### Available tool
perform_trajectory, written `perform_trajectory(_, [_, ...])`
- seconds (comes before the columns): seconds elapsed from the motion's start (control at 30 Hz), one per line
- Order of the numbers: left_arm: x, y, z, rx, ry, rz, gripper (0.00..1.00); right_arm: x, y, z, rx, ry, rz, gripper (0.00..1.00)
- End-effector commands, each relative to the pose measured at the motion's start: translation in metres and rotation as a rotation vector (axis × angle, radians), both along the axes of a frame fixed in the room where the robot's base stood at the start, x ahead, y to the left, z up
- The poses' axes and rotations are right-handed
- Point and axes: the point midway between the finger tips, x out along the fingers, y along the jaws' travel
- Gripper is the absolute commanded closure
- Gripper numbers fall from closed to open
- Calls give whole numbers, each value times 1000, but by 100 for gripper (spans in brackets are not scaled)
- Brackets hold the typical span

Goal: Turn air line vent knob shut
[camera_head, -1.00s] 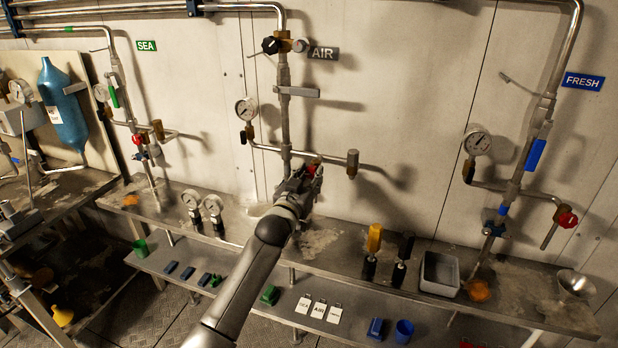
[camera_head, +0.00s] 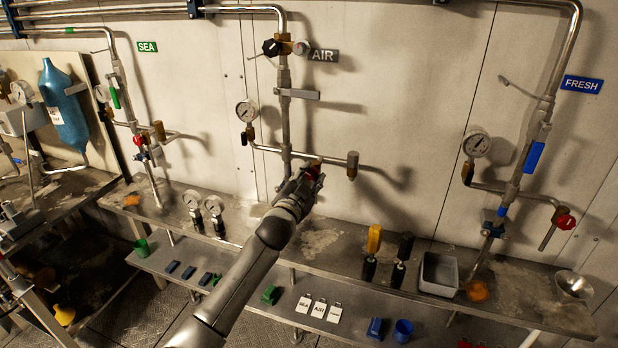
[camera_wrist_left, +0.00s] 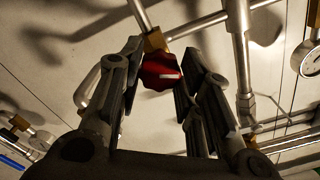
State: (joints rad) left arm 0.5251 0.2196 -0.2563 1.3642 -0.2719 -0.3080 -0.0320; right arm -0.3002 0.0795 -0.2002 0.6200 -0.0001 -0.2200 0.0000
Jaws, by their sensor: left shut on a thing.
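The air line (camera_head: 285,135) runs down the wall beside the black-and-white AIR label (camera_head: 324,55). Its red vent knob (camera_wrist_left: 161,71) sits on a brass fitting (camera_wrist_left: 155,42) and shows between the two fingers in the left wrist view. My left gripper (camera_head: 308,178) is at the lower end of the air line and mostly hides the knob in the head view. Its fingers (camera_wrist_left: 160,75) are closed in on the knob from both sides. My right gripper is not in view.
A pressure gauge (camera_head: 246,111) and a horizontal branch pipe (camera_head: 325,160) are close to my left gripper. The steel shelf (camera_head: 330,240) below holds two gauges (camera_head: 203,208), yellow-handled and black-handled tools (camera_head: 374,240) and a grey bin (camera_head: 439,272).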

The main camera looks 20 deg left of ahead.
Motion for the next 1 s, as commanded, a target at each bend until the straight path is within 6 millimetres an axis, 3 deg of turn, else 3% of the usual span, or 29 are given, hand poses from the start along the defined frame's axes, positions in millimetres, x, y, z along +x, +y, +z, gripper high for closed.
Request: perform_trajectory(1.0, [0,1,1,942,-30,-1,91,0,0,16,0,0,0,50])
